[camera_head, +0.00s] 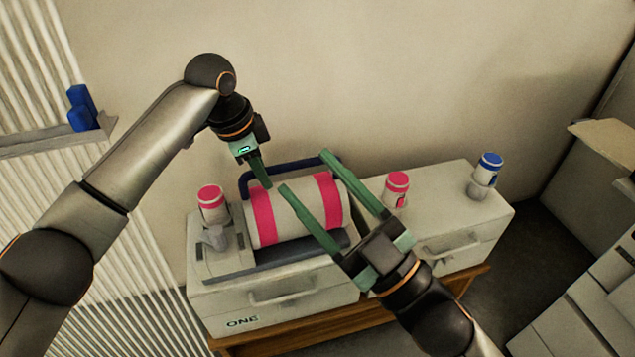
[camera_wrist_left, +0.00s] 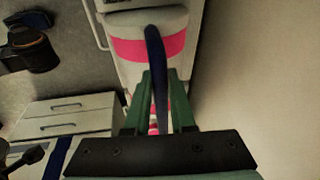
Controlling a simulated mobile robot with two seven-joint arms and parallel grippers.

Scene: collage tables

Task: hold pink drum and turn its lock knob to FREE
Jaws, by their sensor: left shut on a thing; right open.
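The pink drum (camera_head: 290,215), pale with two pink bands, lies on its side on a box marked ONE; it also shows in the left wrist view (camera_wrist_left: 152,48). A dark blue bar handle (camera_head: 298,164) runs along its far side. My left gripper (camera_head: 262,178) is shut on this handle; the left wrist view shows the blue bar (camera_wrist_left: 155,45) between its green fingers. My right gripper (camera_head: 305,172) is open and empty over the drum's right part. A grey knob (camera_head: 215,238) stands left of the drum; I cannot read any FREE marking or tell its setting.
Pink-banded canisters stand left (camera_head: 211,204) and right (camera_head: 396,188) of the drum. A blue-banded canister (camera_head: 487,168) stands on the right box (camera_head: 450,215). Both boxes rest on a wooden table (camera_head: 350,318). The wall is close behind.

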